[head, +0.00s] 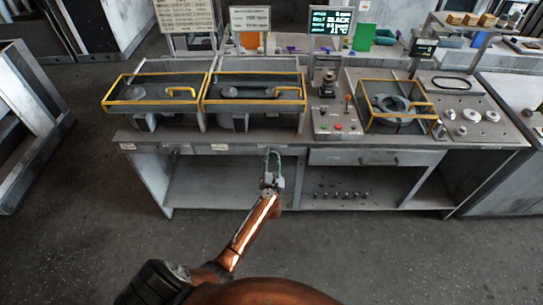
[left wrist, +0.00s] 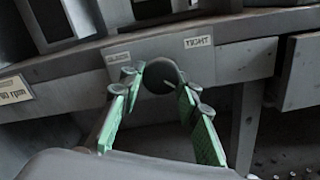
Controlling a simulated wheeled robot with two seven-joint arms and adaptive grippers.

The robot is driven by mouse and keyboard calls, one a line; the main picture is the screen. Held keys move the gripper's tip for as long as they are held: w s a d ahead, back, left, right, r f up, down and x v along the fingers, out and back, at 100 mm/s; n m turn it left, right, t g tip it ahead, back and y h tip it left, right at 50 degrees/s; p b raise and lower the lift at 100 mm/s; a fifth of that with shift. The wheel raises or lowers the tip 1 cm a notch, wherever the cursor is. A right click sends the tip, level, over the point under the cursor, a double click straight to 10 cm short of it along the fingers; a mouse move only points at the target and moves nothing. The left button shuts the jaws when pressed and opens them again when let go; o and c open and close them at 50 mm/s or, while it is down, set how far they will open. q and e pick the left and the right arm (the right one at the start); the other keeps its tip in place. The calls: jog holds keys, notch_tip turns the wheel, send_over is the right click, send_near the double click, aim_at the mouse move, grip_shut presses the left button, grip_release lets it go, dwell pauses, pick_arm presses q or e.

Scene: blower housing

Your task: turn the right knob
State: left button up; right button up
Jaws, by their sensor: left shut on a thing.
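My left gripper (head: 272,157) reaches up to the front panel under the worktop in the head view. In the left wrist view its green-padded fingers (left wrist: 160,86) are closed around a dark round knob (left wrist: 159,74), one finger on each side. The knob sits on the grey front panel below a white label that reads RIGHT (left wrist: 198,42). In the head view the knob is hidden behind the fingers. The knob's turn angle cannot be told. My right gripper is not in view.
A smaller label (left wrist: 118,57) is left of the knob. The bench worktop (head: 190,135) overhangs the panel and carries yellow-framed housings (head: 255,93). A drawer (head: 375,157) lies to the right, above a shelf with several small parts (head: 343,195). The floor in front (head: 370,255) is clear.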

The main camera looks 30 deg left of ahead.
pick_arm(q)
jog(key=shift+d+f+m, duration=0.1)
jog(key=shift+m, duration=0.4)
jog(key=o, duration=1.2)
jog(key=shift+c, duration=0.2)
jog(key=v, duration=1.2)
